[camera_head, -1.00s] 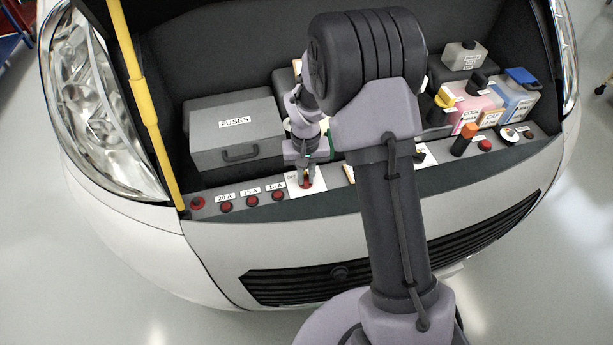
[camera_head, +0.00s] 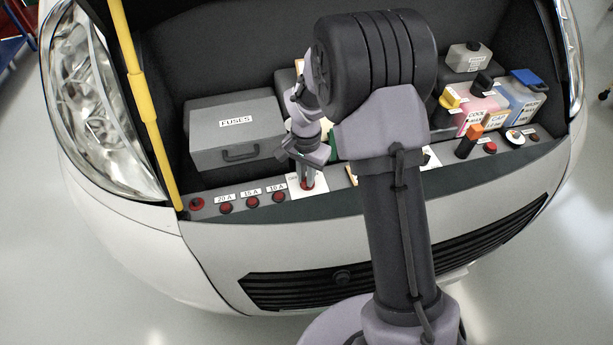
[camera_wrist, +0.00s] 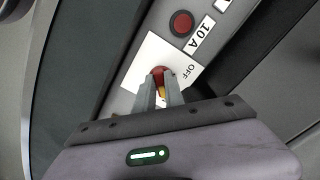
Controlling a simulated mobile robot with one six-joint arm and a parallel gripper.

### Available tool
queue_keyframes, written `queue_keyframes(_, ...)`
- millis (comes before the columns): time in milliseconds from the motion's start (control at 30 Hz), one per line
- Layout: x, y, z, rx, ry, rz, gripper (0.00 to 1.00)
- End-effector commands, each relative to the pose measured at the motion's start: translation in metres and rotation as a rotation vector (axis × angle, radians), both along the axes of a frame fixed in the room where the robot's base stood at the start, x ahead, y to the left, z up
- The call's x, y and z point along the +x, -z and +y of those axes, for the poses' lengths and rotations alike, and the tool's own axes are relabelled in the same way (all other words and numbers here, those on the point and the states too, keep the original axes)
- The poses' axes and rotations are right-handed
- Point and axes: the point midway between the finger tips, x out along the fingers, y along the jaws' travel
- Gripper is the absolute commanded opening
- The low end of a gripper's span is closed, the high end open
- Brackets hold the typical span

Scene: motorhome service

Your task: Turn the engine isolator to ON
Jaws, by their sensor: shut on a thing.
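The engine isolator (camera_wrist: 161,71) is a red knob on a white plate (camera_wrist: 150,52) with an OFF label (camera_wrist: 189,72) beside it. In the wrist view my gripper (camera_wrist: 160,84) is shut on the knob, one finger on each side. A small yellow part shows between the fingers. In the head view the white plate (camera_head: 318,188) lies on the front ledge, right of the 10 A label, with my gripper (camera_head: 307,183) on it from above. Most of the knob and part of the plate are hidden by the fingers. No ON label is readable.
Red buttons labelled 20 A, 15 A and 10 A (camera_head: 279,197) line the ledge to the left. The FUSES box (camera_head: 237,130) stands behind them. A yellow prop rod (camera_head: 146,105) rises at the left. Fluid bottles (camera_head: 520,98) and an orange-topped part (camera_head: 469,141) are at the right.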

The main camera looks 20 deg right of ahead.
Motion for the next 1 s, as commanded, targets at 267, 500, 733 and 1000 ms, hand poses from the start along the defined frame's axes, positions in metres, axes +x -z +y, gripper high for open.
queue_keyframes(267, 0.0003, -0.0002, 0.0001, 0.000, 0.019, 0.000, 0.00)
queue_keyframes(500, 0.0003, -0.0003, 0.0001, 0.001, 0.019, -0.001, 0.00)
queue_keyframes(733, 0.0002, -0.0002, 0.0001, 0.000, 0.018, 0.000, 0.35)
queue_keyframes(1000, 0.0007, -0.0080, 0.0000, 0.000, 0.017, -0.003, 0.35)
